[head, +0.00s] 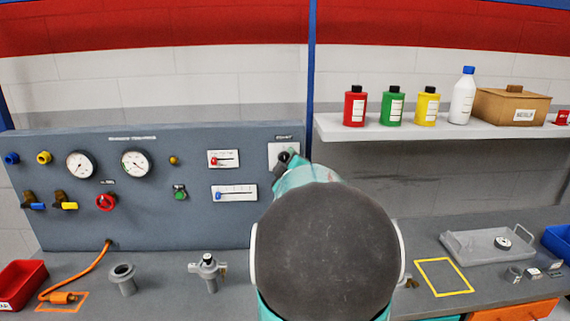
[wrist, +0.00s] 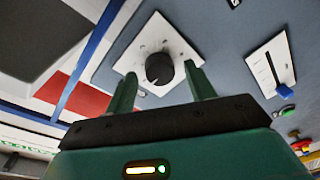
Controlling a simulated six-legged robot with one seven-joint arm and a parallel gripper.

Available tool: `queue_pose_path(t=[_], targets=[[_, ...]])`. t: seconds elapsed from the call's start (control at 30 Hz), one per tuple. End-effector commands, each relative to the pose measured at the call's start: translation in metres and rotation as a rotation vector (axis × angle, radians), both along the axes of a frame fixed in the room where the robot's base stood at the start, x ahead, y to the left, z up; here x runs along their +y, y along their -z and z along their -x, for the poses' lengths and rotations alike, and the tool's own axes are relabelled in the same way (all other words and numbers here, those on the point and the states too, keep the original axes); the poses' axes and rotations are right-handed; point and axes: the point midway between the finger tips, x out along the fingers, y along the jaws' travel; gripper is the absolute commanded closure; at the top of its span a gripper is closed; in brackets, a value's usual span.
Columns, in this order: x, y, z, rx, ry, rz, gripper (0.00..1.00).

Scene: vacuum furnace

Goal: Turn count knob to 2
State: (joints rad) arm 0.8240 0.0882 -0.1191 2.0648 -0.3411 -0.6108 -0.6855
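The count knob (wrist: 159,68) is a round black knob on a white square plate (wrist: 150,36) on the grey panel. Small marks surround it, but I cannot read the digits. A light pointer line shows on the knob's lower side in the wrist view. My gripper (wrist: 161,75) is open, with one green finger on each side of the knob. Gaps show between the fingers and the knob, and I cannot tell any contact. In the head view, my arm and gripper hide much of the knob, with its plate (head: 274,153) at the panel's upper right.
Two sliders (head: 223,159) (head: 234,193), a green switch (head: 180,192), gauges (head: 135,163) and a red valve wheel (head: 105,202) are on the panel, left of the knob. A shelf (head: 430,130) with bottles is to the right. A blue post (head: 311,80) stands beside the panel's right edge.

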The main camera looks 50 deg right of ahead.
Motion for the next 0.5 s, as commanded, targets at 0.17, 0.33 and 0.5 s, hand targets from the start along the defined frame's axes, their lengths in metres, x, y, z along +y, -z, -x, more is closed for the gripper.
queue_pose_path(t=[0.17,0.33,0.5], targets=[[0.0001,-0.0002,0.0002,0.000,0.000,0.000,0.81],[0.0002,-0.0002,0.0002,-0.001,0.000,-0.001,0.90],[0.0002,-0.0002,0.0001,-0.016,-0.001,-0.013,0.90]])
